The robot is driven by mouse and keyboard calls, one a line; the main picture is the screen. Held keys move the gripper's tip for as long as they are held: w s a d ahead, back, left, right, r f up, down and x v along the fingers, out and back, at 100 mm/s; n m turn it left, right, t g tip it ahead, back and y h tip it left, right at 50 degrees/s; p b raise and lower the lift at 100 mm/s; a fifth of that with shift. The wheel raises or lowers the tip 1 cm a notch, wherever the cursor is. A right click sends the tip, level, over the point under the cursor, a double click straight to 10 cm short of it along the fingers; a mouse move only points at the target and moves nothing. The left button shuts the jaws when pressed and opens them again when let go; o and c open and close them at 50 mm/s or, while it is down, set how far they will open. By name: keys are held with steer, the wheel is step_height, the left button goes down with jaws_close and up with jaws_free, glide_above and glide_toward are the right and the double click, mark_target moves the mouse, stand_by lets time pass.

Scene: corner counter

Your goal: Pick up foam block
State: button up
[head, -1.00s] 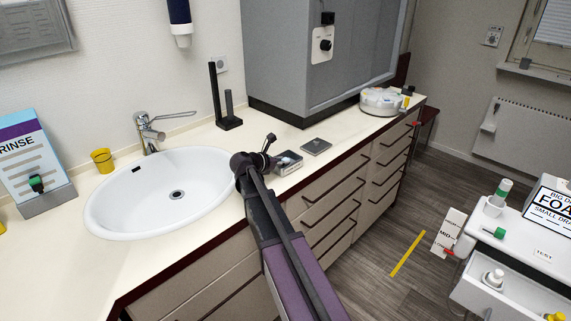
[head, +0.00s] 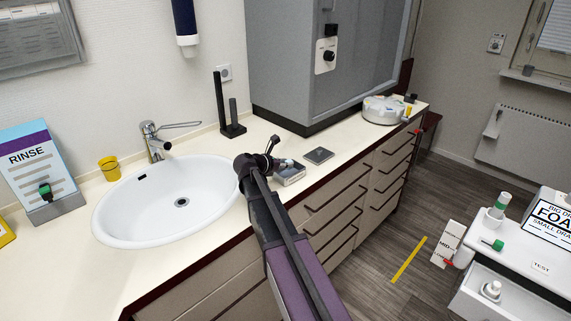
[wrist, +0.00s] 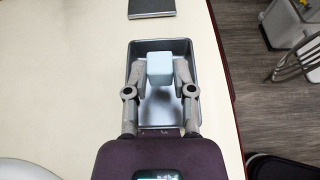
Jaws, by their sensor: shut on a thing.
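A pale blue foam block (wrist: 159,68) sits between the two fingers of my gripper (wrist: 160,76) in the wrist view. The fingers are shut on it from left and right. The block is over a grey metal tray (wrist: 188,121), with a shadow on the tray floor below it. In the head view my gripper (head: 276,158) is at the tray (head: 291,177), on the counter right of the sink. The small pale block there (head: 289,162) is partly hidden by my gripper.
A flat dark grey plate (head: 319,155) lies just beyond the tray. The white sink (head: 130,222) is to the left, with a black stand (head: 231,128) behind. A grey cabinet (head: 285,60) rises at the back. The counter's front edge is close to the tray.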

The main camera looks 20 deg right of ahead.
steer(key=s+a+r, duration=0.1)
steer(key=s+a, duration=0.1)
steer(key=s, duration=1.3)
steer(key=shift+s+a+r+p, duration=0.25)
steer(key=shift+s+a+p, duration=0.05)
steer(key=shift+s+p, duration=0.15)
steer(key=shift+r+p, duration=2.1)
steer(key=shift+p, duration=0.05)
steer(key=shift+d, duration=0.15)
